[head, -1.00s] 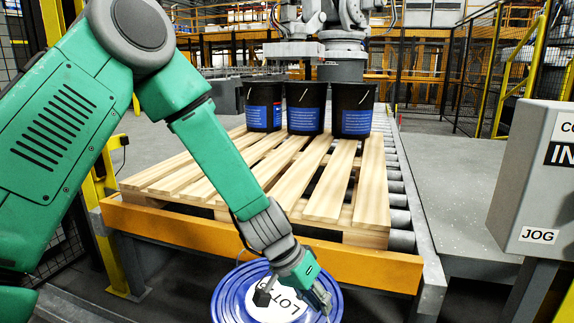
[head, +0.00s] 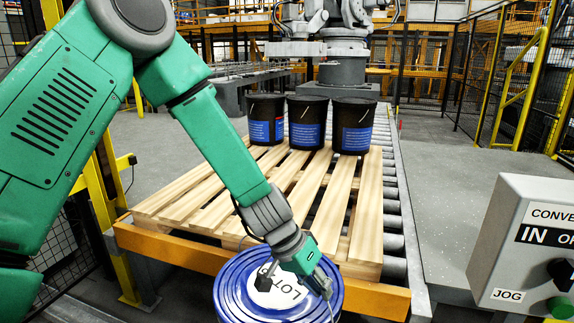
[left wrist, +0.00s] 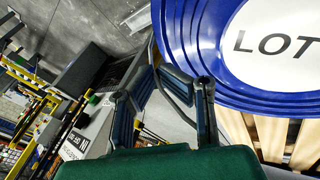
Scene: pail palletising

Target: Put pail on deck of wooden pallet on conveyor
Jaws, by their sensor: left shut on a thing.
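A pail with a blue ringed lid (head: 232,292) and a white LOT label hangs at the bottom of the head view, in front of the conveyor's near end. Its lid also fills the upper right of the left wrist view (left wrist: 185,50). My left gripper (head: 325,284) is over the lid's right side, shut on the pail's thin wire handle; its fingers show in the wrist view (left wrist: 165,85). The wooden pallet (head: 205,190) lies on the conveyor (head: 398,215) behind the pail. The pail's lower body is out of frame. My right gripper is not in view.
Three black pails with blue labels (head: 308,124) stand in a row at the pallet's far end. The near slats are bare. An orange beam (head: 175,248) crosses the conveyor's near end. A grey control box (head: 520,240) stands at right.

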